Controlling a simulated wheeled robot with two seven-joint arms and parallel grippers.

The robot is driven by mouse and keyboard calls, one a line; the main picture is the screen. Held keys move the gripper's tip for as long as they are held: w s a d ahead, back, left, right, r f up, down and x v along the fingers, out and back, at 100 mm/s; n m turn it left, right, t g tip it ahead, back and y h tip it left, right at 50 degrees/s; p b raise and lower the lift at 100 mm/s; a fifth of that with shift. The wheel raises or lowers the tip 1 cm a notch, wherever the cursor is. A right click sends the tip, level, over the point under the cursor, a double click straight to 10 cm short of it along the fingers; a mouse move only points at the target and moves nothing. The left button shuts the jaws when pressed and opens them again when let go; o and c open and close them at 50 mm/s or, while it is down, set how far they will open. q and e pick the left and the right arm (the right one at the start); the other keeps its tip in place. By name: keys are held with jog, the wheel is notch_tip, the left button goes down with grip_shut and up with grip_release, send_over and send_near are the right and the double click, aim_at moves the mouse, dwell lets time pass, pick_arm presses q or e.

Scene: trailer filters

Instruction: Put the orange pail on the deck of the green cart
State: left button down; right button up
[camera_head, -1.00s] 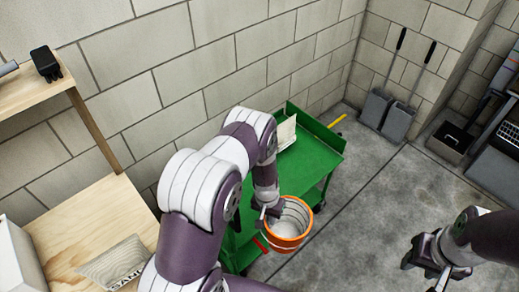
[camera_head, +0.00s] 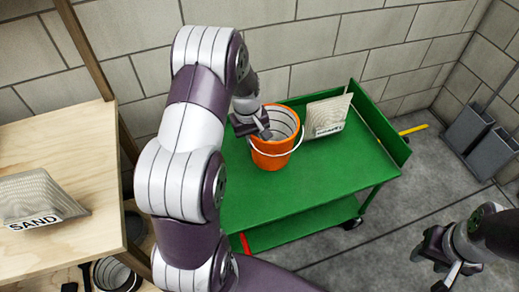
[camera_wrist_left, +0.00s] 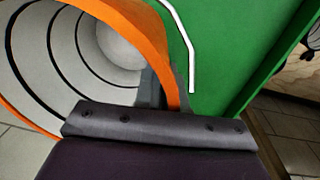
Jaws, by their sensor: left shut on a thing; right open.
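The orange pail (camera_head: 268,160), with a pale ringed inside and a white wire handle, is over the deck of the green cart (camera_head: 300,195), near its left back part. My left gripper (camera_head: 264,132) is shut on the pail's rim at its back left side. In the left wrist view the orange rim (camera_wrist_left: 140,30) runs into the jaws, with the green deck (camera_wrist_left: 235,40) beyond it. I cannot tell whether the pail's bottom touches the deck. My right gripper (camera_head: 437,262) is open and empty over the floor at the right.
A pale sack (camera_head: 327,116) stands on the deck right behind the pail. The front and right of the deck are bare. A wooden shelf unit (camera_head: 85,245) with a SAND bag (camera_head: 38,198) is at the left. A block wall runs behind the cart.

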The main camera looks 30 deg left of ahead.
pick_arm(q)
jog(key=w+a+f+b, duration=0.1)
jog(key=w+a+f, duration=0.1)
jog(key=f, duration=0.4)
jog(key=shift+w+a+f, duration=0.25)
jog(key=shift+w+a, duration=0.15)
jog(key=shift+a, duration=0.1)
jog(key=shift+f+b, duration=0.15)
jog(key=shift+b, duration=0.15)
jog(key=c, duration=1.2)
grip_release()
notch_tip(320, 180, up, 11)
jog(key=p, duration=0.3)
jog(key=s+d+r+m, duration=0.2)
jog(key=s+d+m, duration=0.1)
jog(key=s+d, duration=0.2)
jog(key=s+d+r+m, duration=0.1)
jog(key=s+d+m, duration=0.2)
jog(key=s+d, duration=0.2)
jog(key=s+d+r+m, duration=0.2)
jog(key=s+d+m, duration=0.2)
jog(key=s, duration=0.3)
jog(key=shift+s+d+r+t+y, duration=0.1)
jog(key=shift+d+r+t+y, duration=0.05)
jog(key=shift+d, duration=0.3)
jog(key=shift+s+d+r+t+y, duration=0.1)
jog(key=shift+d+r+t+y, duration=0.05)
jog(key=shift+d, duration=0.3)
